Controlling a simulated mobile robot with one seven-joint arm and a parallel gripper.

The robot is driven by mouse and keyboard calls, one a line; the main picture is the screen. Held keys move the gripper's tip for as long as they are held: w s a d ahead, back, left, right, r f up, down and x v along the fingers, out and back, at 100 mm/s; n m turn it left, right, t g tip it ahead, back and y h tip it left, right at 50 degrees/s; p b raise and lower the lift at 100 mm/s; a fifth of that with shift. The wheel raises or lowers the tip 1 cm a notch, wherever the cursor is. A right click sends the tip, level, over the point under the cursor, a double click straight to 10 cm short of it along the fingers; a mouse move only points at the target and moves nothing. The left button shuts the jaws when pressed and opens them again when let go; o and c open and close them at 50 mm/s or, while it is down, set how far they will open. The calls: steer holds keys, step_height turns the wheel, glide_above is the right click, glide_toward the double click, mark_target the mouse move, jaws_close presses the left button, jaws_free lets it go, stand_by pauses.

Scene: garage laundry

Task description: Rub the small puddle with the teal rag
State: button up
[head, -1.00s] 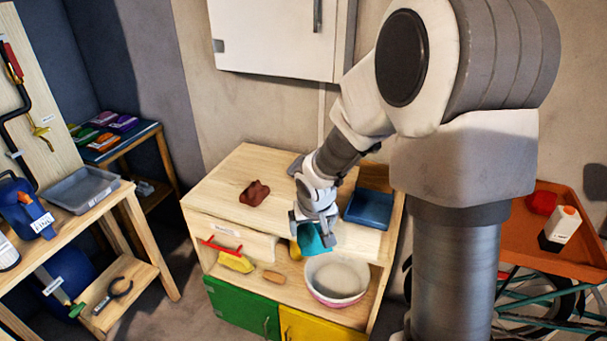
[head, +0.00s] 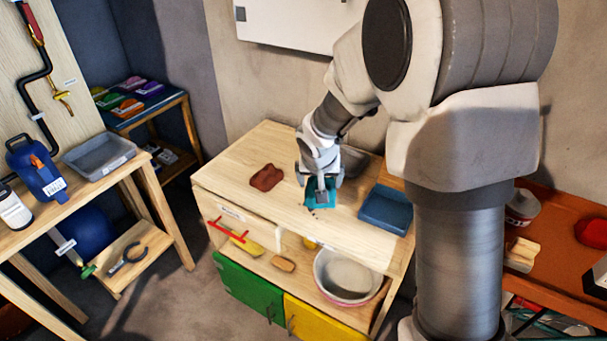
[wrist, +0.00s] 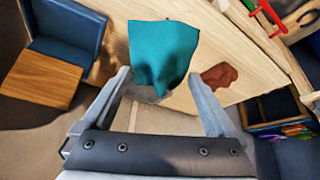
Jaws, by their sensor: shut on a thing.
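My gripper (head: 322,186) is shut on the teal rag (head: 314,197), low over the wooden worktop (head: 238,177). In the wrist view the rag (wrist: 163,48) hangs out beyond the fingers of my gripper (wrist: 160,88). In the head view the rag is at or just above the worktop; I cannot tell whether it touches. A few small dark specks (head: 318,212) lie on the wood just in front of the rag. I cannot make out a puddle; the rag and gripper hide part of the surface.
A crumpled red-brown cloth (head: 266,177) lies on the worktop to the left. A blue tray (head: 386,209) stands to the right, and a grey tray (head: 353,160) is partly hidden behind my gripper. A white basin (head: 345,277) sits on the shelf below. The worktop's front left is clear.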

steer(key=w+a+f+b, duration=0.1)
steer(key=a+f+b, duration=0.2)
steer(key=a+f, duration=0.1)
steer(key=shift+w+m+t, duration=0.3)
steer(key=shift+w, duration=0.1)
